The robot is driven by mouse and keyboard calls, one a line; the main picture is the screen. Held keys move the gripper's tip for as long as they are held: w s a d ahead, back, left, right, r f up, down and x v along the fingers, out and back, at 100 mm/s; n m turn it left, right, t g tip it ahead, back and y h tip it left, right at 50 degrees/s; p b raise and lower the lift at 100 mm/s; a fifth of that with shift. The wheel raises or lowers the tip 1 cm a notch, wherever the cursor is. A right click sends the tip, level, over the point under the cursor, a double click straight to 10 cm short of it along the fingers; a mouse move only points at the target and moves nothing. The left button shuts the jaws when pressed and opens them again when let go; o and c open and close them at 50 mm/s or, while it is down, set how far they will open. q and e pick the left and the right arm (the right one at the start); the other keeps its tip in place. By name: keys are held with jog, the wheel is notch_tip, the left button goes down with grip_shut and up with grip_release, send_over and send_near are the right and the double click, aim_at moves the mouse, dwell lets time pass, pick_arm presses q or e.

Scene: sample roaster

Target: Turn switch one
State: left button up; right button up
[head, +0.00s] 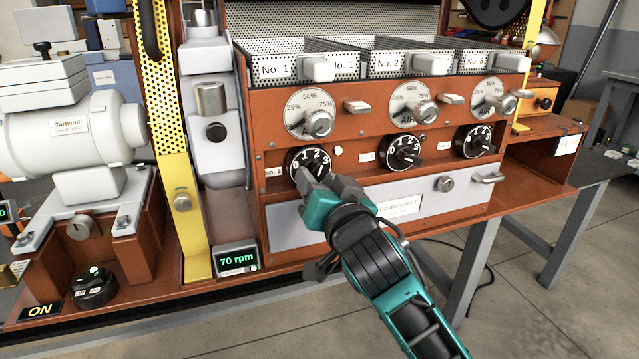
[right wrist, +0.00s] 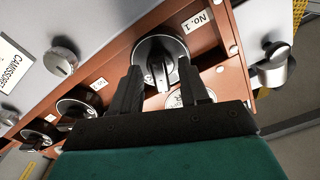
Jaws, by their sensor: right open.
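Switch one is a round black knob with a 0 to 3 scale (head: 308,160), beside a "No. 1" label on the orange panel. In the right wrist view the knob (right wrist: 160,62) has a raised black grip bar. My right gripper (head: 318,185) is at the knob in the head view and hides its lower part. In the right wrist view the two open fingers (right wrist: 168,85) stand on either side of the grip bar, with a gap visible. I cannot tell whether they touch the dial. My left gripper is not in view.
Switch two (head: 403,152) and switch three (head: 477,141) are to the right. An air dial (head: 308,112) sits just above switch one. A silver knob (head: 445,184) and a handle (head: 487,178) are at the lower right. A 70 rpm display (head: 236,260) stands at the lower left.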

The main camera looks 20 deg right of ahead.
grip_shut()
dwell(0.3)
